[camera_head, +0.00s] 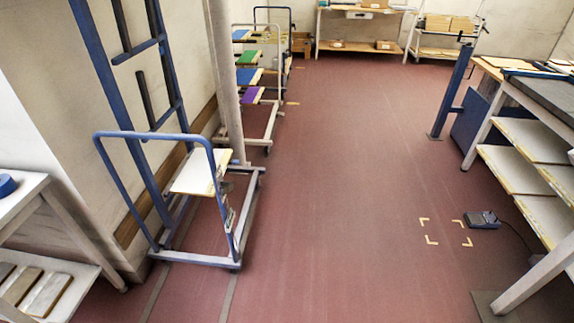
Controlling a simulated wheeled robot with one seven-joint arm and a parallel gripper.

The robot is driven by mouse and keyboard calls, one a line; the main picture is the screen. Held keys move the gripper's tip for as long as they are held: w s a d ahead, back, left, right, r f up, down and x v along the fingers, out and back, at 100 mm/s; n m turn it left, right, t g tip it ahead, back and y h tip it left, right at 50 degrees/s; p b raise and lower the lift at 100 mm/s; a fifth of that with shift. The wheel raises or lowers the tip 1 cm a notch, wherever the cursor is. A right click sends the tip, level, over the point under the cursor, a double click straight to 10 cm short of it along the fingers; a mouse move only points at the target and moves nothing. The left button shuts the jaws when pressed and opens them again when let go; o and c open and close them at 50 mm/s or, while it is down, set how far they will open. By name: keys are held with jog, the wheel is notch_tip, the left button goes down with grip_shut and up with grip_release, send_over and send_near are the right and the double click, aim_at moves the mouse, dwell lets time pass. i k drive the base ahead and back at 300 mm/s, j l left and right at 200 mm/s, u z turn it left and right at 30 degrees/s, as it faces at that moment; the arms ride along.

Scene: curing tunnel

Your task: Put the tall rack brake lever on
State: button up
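A tall blue frame (101,68) with dark upright bars and blue cross pieces stands at the left by the wall; its top is cut off. A lower wheeled rack (211,148) with a blue hooped rail and pale base stands in front of it. A white panel (196,172) lies in this rack. I cannot tell which of the two is the tall rack, or whether they are joined. Small parts show low on the rack's right side, but I cannot make out a brake lever or its position. My gripper is not in view.
Several wheeled racks with coloured boards (249,77) stand along the left wall behind a pale post (223,70). A shelved bench (515,170) stands right. A small blue-grey device (482,219) with a cable lies by yellow floor marks (431,239). The middle floor is clear.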

aim_at(226, 188)
jog(key=l+u, duration=0.2)
jog(key=u, duration=0.15)
jog(key=l+u, duration=0.3)
jog(key=i+l, duration=0.35)
jog(key=i+l+z, duration=0.1)
jog(key=i+l, duration=0.25)
jog(key=i, duration=0.2)
jog(key=i+l+z, duration=0.1)
jog(key=i+l, duration=0.25)
jog(key=i, duration=0.15)
jog(key=i+l, duration=0.3)
jog(key=i, duration=0.15)
